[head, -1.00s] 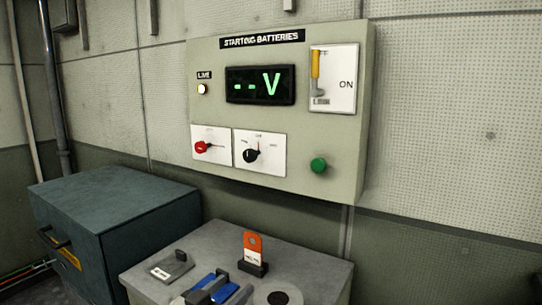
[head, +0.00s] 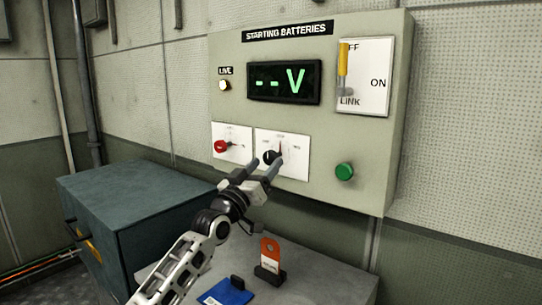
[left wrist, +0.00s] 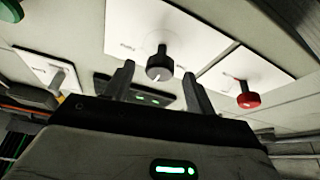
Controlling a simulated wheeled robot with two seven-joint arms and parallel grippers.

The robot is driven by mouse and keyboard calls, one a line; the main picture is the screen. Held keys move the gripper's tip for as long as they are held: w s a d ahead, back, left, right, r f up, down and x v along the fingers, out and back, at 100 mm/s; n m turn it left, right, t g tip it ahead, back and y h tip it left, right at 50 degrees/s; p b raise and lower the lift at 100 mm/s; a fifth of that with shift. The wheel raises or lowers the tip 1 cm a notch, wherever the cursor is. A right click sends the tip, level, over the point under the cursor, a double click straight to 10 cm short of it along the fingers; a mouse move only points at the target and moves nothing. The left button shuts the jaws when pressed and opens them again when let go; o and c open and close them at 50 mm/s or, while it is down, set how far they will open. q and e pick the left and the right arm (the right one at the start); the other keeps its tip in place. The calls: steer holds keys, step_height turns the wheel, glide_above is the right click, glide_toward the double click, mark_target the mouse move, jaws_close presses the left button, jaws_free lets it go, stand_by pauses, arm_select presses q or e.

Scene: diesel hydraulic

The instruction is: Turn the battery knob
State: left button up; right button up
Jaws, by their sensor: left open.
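The grey-green STARTING BATTERIES panel (head: 229,109) is on the wall. It carries a black knob (head: 270,157) with a red pointer line on a white dial plate, and a red knob (head: 221,147) on the plate to its left. No readable label shows which is the battery knob. My left gripper (head: 264,166) is open just in front of the black knob, a finger to either side in the picture. In the left wrist view the black knob (left wrist: 160,66) appears between the two fingers (left wrist: 158,78); I cannot tell if they touch it. My right gripper is out of view.
A green button (head: 344,171), a yellow-handled LINK switch (head: 343,62), a lit lamp (head: 224,86) and a display (head: 284,82) reading "--V" share the panel. Below are a grey bench (head: 330,285) with an orange tag (head: 270,251) and blue item (head: 228,292), and a teal cabinet (head: 135,190).

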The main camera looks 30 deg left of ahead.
mark_target(268, 161)
arm_select(q)
steer(key=shift+x, duration=1.9)
